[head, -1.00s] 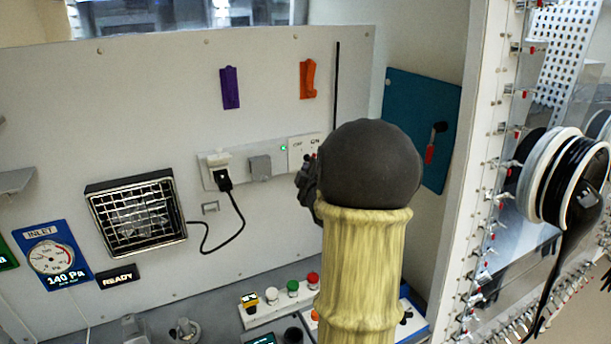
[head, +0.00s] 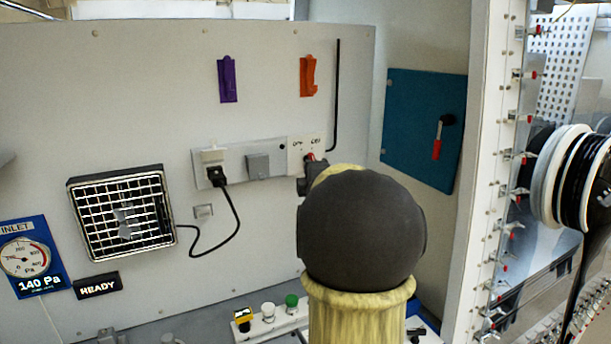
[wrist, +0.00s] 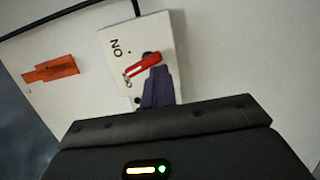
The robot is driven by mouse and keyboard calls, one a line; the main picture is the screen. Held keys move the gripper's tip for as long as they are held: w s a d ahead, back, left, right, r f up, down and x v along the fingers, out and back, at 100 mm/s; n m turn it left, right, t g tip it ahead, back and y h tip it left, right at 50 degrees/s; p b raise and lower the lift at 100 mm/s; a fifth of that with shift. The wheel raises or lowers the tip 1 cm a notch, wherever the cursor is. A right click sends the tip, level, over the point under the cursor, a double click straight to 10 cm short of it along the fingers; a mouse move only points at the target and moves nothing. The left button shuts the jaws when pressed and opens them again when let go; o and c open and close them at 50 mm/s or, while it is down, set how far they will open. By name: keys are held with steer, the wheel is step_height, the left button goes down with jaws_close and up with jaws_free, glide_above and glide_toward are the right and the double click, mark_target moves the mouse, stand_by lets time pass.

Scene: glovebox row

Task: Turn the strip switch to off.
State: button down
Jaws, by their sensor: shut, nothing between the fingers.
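The strip (head: 232,163) is a pale bar on the grey wall panel, with a switch plate (head: 296,142) marked OFF and ON at its right end. In the wrist view the plate (wrist: 114,65) shows the red switch lever (wrist: 143,65), its free end pointing away from ON, toward a small mark that looks like OFF. My gripper (wrist: 158,72) is shut and empty, its fingertips right beside the lever; I cannot tell if they touch. In the head view my arm hides most of the gripper and the plate's lower part. No lit lamp shows on the strip.
A fan (head: 122,215) is further left. Purple (head: 228,80) and orange (head: 308,77) hooks are above. A teal panel (head: 410,125) is right.

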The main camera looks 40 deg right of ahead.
steer(key=shift+d+r, duration=0.15)
stand_by(0.4)
steer(key=s+a+f+b, duration=0.3)
steer(key=s+a+b, duration=0.4)
steer(key=s+a, duration=0.1)
steer(key=shift+f+b, duration=0.3)
steer(key=shift+b, duration=0.1)
steer(key=shift+s, duration=0.15)
